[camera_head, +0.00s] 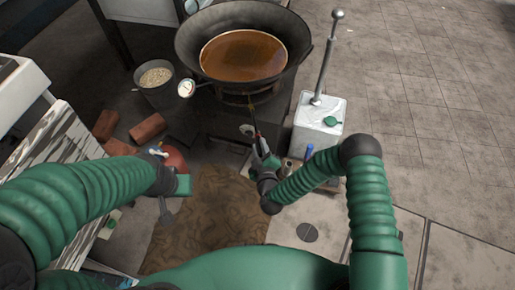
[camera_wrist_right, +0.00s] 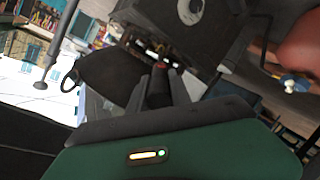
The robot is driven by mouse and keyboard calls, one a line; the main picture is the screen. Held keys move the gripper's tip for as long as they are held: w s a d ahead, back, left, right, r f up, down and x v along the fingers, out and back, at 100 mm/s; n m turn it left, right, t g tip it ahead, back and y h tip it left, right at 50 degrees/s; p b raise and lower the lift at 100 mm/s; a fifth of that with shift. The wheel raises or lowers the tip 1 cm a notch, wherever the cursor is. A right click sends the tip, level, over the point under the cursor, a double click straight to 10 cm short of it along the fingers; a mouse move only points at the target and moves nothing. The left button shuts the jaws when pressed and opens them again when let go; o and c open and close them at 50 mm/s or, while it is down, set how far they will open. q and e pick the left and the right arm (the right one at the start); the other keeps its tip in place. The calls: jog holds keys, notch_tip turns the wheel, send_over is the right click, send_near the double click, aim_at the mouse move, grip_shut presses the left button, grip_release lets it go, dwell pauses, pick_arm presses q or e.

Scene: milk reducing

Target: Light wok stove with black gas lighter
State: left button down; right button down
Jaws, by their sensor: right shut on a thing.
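The wide dark wok (camera_head: 185,52) holds brown liquid and sits on the stove (camera_head: 240,101) at the top centre of the head view. My right gripper (camera_head: 262,152) is below the wok and shut on the slim black lighter (camera_head: 257,130), which has a red part. The lighter points up toward the stove under the wok; I see no clear flame. In the right wrist view, my right gripper's fingers (camera_wrist_right: 160,92) close around the dark and red lighter body (camera_wrist_right: 160,72). My left gripper (camera_head: 167,212) hangs low at the left, and its jaws are unclear.
A white canister (camera_head: 316,125) with a tall metal rod stands just right of my right gripper. A pot of pale grains (camera_head: 155,77), loose bricks (camera_head: 148,128) and a red rounded vessel (camera_head: 174,160) are at the left. A brown mat (camera_head: 210,225) lies in front. Tiled floor at right is clear.

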jog(key=shift+d, duration=0.15)
jog(key=shift+w+a, duration=0.1)
jog(key=shift+a, duration=0.45)
jog(key=shift+w+d, duration=0.25)
jog(key=shift+d, duration=0.05)
pick_arm(q)
jog(key=shift+a, duration=0.15)
pick_arm(e)
jog(key=shift+w+a, duration=0.1)
jog(key=shift+a, duration=0.1)
pick_arm(q)
jog(key=shift+r, duration=0.2)
pick_arm(e)
jog(key=shift+w, duration=0.1)
dwell(0.3)
